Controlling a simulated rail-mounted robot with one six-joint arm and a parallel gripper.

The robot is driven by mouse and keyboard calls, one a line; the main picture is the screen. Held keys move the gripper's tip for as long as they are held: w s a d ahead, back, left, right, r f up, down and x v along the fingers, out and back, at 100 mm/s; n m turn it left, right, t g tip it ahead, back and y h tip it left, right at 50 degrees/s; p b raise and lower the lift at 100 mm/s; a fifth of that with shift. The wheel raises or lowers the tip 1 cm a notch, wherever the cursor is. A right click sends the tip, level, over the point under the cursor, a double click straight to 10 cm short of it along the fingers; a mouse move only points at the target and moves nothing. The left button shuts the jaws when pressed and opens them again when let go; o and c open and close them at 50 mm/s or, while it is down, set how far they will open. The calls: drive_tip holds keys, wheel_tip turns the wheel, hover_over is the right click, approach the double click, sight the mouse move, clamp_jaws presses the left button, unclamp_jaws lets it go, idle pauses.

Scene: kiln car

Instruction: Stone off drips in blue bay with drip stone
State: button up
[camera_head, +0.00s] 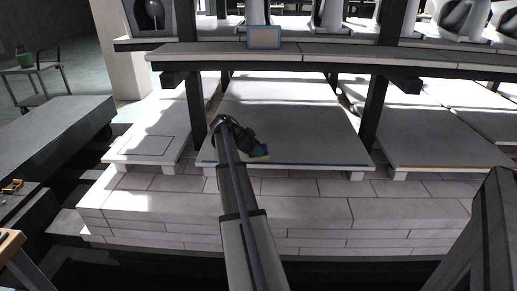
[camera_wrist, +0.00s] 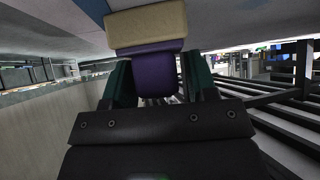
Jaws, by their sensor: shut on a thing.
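My gripper (camera_head: 257,147) is low over the front part of the pale shelf slab (camera_head: 310,122) in the middle bay, which has a blue strip on its front edge. Its two green fingers (camera_wrist: 156,78) are shut on the purple handle of the drip stone (camera_wrist: 146,28), whose beige block lies beyond the fingers. The stone's pale end also shows in the head view (camera_head: 260,159), close to the slab's front edge. In the wrist view it is near a grey surface; I cannot tell if they touch. I can make out no drips.
An upper shelf (camera_head: 330,58) with a blue-framed card (camera_head: 264,38) overhangs the back of the bay. Dark posts (camera_head: 374,111) stand at both sides. A grey bench (camera_head: 52,132) and a trolley with a green container (camera_head: 25,58) are at left.

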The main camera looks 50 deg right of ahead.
drive_tip(key=shift+w+a, duration=0.5)
drive_tip(key=shift+w, duration=0.25)
drive_tip(key=shift+w+a, duration=0.45)
drive_tip(key=shift+w, duration=0.25)
drive_tip(key=shift+w+a, duration=0.5)
drive_tip(key=shift+w, duration=0.25)
drive_tip(key=shift+d, duration=0.1)
drive_tip(key=shift+w+d, duration=0.6)
drive_tip(key=shift+d, duration=0.3)
drive_tip(key=shift+w+d, duration=0.55)
drive_tip(key=shift+d, duration=0.3)
drive_tip(key=shift+d, duration=0.1)
drive_tip(key=shift+w+d, duration=0.6)
drive_tip(key=shift+d, duration=0.3)
drive_tip(key=shift+w+d, duration=0.6)
drive_tip(key=shift+d, duration=0.25)
drive_tip(key=shift+w+d, duration=0.6)
drive_tip(key=shift+d, duration=0.3)
drive_tip(key=shift+w+d, duration=0.6)
drive_tip(key=shift+d, duration=0.3)
